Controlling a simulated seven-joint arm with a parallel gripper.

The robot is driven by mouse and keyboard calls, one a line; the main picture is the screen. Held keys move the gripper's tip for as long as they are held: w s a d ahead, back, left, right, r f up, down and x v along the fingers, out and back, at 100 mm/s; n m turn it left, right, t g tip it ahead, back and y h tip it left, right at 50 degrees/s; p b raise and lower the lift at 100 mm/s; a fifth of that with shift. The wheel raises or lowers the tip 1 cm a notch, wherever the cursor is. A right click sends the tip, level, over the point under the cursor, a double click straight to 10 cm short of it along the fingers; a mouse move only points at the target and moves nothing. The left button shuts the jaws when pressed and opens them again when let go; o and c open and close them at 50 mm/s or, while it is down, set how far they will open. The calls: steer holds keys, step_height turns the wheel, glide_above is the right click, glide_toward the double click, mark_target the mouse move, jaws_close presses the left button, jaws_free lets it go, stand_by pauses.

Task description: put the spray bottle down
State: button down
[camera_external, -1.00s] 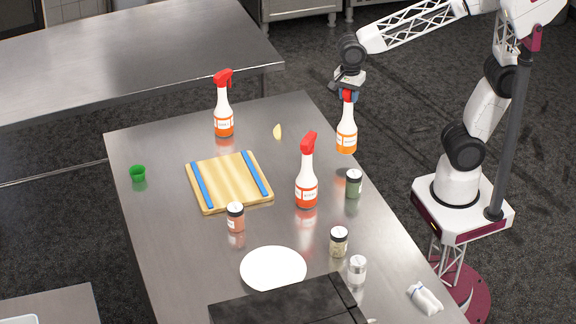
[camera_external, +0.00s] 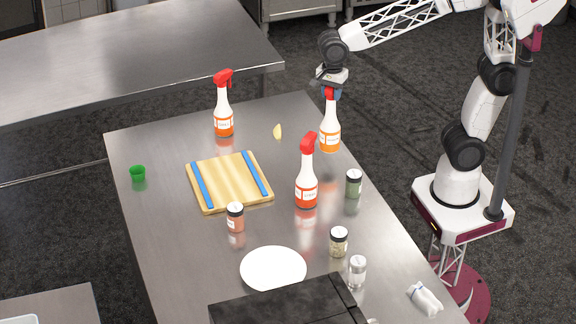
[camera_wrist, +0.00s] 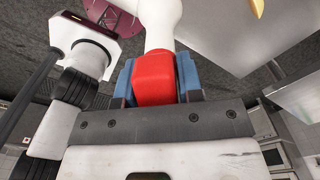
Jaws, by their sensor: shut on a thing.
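My gripper (camera_external: 331,93) is shut on the red head of a white spray bottle (camera_external: 330,127) with an orange lower part. The bottle hangs upright at the right side of the steel table (camera_external: 150,220); I cannot tell whether its base touches the top. In the wrist view, my blue fingers (camera_wrist: 158,82) press on both sides of the red head (camera_wrist: 154,77), and the white bottle body (camera_wrist: 163,25) extends away. Two similar spray bottles stand on the table, one at the back (camera_external: 223,112) and one nearer the middle (camera_external: 306,182).
A cutting board (camera_external: 228,181) with blue strips lies left of the middle bottle. A pale yellow wedge (camera_external: 278,131) lies left of my held bottle. A green-filled jar (camera_external: 353,184) stands near the right edge.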

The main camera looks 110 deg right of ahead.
steer(key=w+d, duration=0.2)
steer(key=w, duration=2.3)
steer(key=shift+w+d+r+n, duration=0.3)
steer(key=shift+d+r, duration=0.1)
steer(key=shift+r, duration=0.05)
steer(key=shift+w, duration=0.1)
steer(key=w+d+f, duration=0.1)
steer(key=w+d, duration=0.2)
steer(key=w, duration=1.2)
steer(key=shift+w+d+f, duration=0.15)
steer(key=shift+w+f, duration=0.1)
steer(key=shift+f, duration=1.9)
